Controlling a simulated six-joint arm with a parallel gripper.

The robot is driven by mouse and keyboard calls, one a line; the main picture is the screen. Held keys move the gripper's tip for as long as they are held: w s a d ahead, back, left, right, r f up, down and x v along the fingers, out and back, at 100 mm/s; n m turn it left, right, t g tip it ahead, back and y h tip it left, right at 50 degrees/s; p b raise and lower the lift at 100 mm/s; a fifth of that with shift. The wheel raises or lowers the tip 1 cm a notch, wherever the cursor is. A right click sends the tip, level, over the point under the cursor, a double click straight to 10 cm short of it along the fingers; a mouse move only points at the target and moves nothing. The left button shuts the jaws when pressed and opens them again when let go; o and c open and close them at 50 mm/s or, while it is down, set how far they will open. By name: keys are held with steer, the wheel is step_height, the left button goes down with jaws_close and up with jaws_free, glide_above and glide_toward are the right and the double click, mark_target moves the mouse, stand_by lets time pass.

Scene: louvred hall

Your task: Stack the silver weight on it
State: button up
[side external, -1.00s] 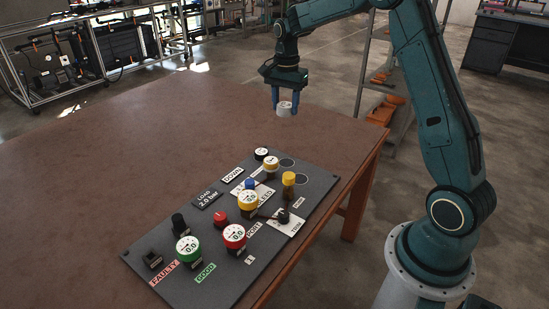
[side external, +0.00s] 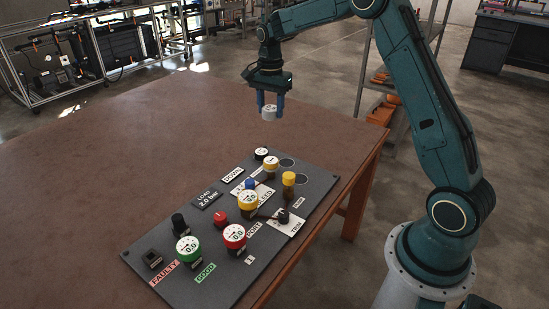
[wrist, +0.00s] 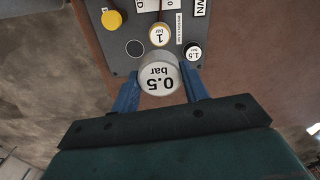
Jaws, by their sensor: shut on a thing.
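My gripper (side external: 270,107) is shut on the silver weight (side external: 269,114), one blue finger on each side. In the wrist view the silver weight (wrist: 160,78) is marked "0.5 bar". It hangs in the air beyond the far edge of the grey panel (side external: 140,262). The gold-rimmed weight (side external: 270,161), marked "1 bar" in the wrist view (wrist: 159,36), stands on the panel. A black-sided weight (side external: 261,154) stands beside it, marked "1.5" in the wrist view (wrist: 193,51). What lies under the silver weight is hidden in the wrist view.
A tall yellow piece (side external: 289,179) stands near the panel's right edge, by dark round spots (side external: 287,162). Dials (side external: 234,236), a red knob (side external: 220,217) and a black knob (side external: 178,223) fill the nearer panel. The brown table (side external: 120,150) is clear to the left.

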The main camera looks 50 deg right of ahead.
mark_target(271, 108)
step_height(271, 108, down, 11)
steer(key=shift+f, duration=0.1)
stand_by(0.3)
steer(key=shift+f, duration=2.15)
steer(key=shift+f, duration=0.15)
steer(key=o, duration=1.1)
steer(key=shift+c, duration=0.2)
step_height(271, 108, up, 12)
steer(key=shift+f, duration=0.1)
steer(key=shift+r, duration=0.25)
